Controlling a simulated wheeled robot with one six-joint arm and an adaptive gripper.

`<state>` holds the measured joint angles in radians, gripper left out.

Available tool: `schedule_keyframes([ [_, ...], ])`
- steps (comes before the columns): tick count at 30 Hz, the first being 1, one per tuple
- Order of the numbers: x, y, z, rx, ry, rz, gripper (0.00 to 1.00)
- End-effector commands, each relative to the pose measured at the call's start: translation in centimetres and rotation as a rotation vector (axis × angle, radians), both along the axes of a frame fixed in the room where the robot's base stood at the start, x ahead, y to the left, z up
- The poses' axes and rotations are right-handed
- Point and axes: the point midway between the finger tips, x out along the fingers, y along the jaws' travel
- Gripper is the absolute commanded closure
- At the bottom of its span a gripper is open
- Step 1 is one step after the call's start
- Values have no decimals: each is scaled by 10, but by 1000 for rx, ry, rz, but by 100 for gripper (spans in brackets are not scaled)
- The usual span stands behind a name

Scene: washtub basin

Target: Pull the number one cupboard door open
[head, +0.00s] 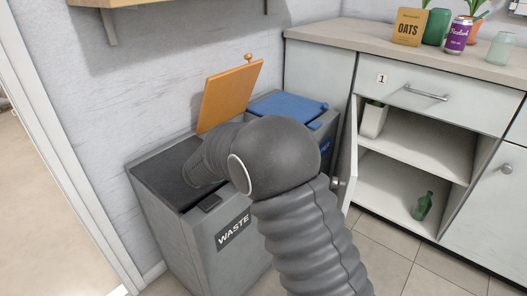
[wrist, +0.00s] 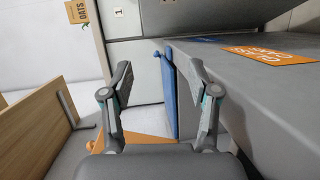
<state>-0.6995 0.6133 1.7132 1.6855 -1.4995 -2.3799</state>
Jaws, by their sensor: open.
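The number one cupboard (head: 410,152) is marked by a "1" label on the drawer front above it, and the label also shows in the wrist view (wrist: 117,13). Its white door (head: 349,160) stands swung out at the left side of the opening, seen nearly edge-on, with a round knob (head: 336,183). The two shelves inside are exposed. My gripper (wrist: 160,80) is open, with nothing between its fingers, above the bins. It is hidden behind my arm in the head view and apart from the door.
A grey waste bin (head: 220,235) stands left of the cupboard, with a raised orange lid (head: 229,97) and blue lid (head: 288,106) nearby.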

Motion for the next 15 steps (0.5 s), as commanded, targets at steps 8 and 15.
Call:
schedule_keyframes([
  [8,6,17,-1,0,0,3,40],
  [15,8,24,-2,1,2,4,40],
])
